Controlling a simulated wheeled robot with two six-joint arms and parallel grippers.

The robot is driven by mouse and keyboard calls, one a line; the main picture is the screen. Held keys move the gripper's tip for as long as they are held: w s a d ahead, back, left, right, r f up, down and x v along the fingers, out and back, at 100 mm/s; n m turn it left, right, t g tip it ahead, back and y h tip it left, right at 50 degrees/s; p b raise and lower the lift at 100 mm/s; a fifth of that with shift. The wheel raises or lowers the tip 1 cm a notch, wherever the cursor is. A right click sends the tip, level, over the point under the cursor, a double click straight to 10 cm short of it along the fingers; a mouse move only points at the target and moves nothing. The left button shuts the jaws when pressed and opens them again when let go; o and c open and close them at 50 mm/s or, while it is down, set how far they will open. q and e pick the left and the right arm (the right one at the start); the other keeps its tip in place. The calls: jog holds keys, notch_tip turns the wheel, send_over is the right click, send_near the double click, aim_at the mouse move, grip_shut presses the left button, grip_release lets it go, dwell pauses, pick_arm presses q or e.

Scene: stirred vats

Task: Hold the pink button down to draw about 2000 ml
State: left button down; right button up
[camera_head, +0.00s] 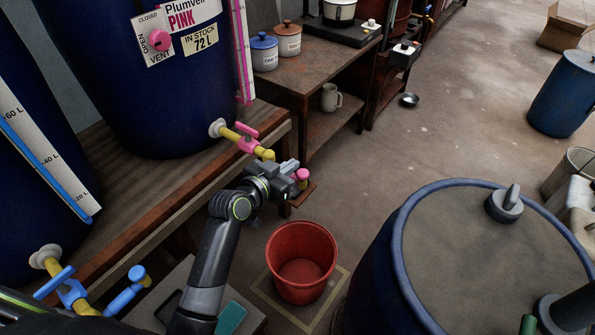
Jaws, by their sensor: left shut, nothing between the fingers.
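The pink button (302,174) is a small round knob on a wooden bracket at the bench's front edge. My left gripper (294,180) is shut and empty, with its fingertips right at the button's left side. I cannot tell whether they touch it or whether it is pressed. The dark blue vat labelled PINK (165,100) stands on the bench, with a pink and yellow tap (247,142) and a level strip (241,45). A red bucket (301,258) stands on the floor below; no liquid shows in it. My right gripper is not in view.
A big blue-rimmed drum (480,250) stands right of the bucket. Another vat with a blue tap (72,290) is at the left. A shelf (325,75) with two lidded pots is behind. The floor beyond is mostly clear.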

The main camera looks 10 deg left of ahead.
aim_at(303, 174)
pick_arm(q)
jog(key=w+f, duration=0.2)
jog(key=f, duration=0.1)
jog(key=w+d+f, duration=0.1)
jog(key=f, duration=0.1)
jog(key=shift+w+d+b, duration=0.1)
jog(key=shift+b, duration=0.2)
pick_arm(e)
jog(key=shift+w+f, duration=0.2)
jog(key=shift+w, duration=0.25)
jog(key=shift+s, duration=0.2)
